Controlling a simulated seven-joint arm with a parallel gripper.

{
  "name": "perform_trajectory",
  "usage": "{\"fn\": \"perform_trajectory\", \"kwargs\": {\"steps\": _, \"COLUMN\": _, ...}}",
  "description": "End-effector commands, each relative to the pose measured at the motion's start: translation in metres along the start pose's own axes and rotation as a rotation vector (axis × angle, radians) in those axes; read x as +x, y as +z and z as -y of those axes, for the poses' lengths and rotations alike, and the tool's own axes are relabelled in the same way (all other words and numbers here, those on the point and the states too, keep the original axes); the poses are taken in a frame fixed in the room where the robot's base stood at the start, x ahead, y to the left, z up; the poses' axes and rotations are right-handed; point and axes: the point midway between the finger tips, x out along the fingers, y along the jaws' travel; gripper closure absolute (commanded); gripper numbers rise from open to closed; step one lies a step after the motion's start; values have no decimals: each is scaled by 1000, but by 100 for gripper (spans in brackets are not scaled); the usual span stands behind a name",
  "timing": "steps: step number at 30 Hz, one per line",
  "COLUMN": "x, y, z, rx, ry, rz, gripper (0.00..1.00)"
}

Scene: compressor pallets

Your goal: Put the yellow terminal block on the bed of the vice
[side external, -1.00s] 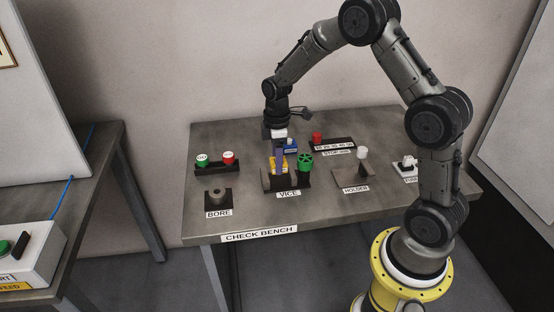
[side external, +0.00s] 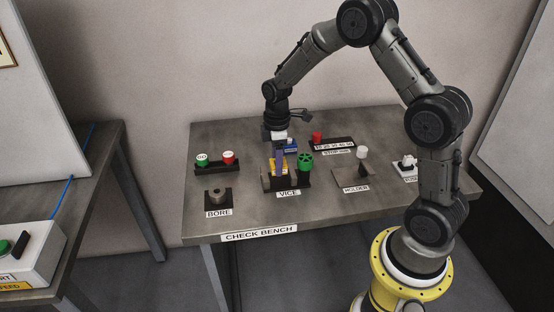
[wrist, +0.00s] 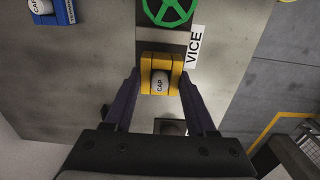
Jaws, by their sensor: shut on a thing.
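The fingers hide part of the block. I cannot tell whether its underside touches the vice bed.
A blue terminal block (wrist: 64,10) stands behind the vice. The bore block (side external: 217,198), a button box (side external: 216,168), a holder (side external: 353,174) and a stop rack (side external: 334,144) are around it. Bare bench (side external: 320,215) lies in front.

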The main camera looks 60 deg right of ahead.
Motion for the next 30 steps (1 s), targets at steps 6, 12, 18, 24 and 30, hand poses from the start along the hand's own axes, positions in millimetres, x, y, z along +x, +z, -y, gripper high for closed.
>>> {"fn": "perform_trajectory", "kwargs": {"steps": 6, "x": 5, "y": 0, "z": 0, "rx": 0, "ry": -1, "rz": 0, "gripper": 99}}
{"fn": "perform_trajectory", "kwargs": {"steps": 12, "x": 10, "y": 0, "z": 0, "rx": 0, "ry": -1, "rz": 0, "gripper": 99}}
{"fn": "perform_trajectory", "kwargs": {"steps": 18, "x": 14, "y": 0, "z": 0, "rx": 0, "ry": 0, "rz": 0, "gripper": 99}}
{"fn": "perform_trajectory", "kwargs": {"steps": 24, "x": 19, "y": 0, "z": 0, "rx": 0, "ry": 0, "rz": 0, "gripper": 99}}
{"fn": "perform_trajectory", "kwargs": {"steps": 30, "x": 23, "y": 0, "z": 0, "rx": 0, "ry": 0, "rz": 0, "gripper": 99}}
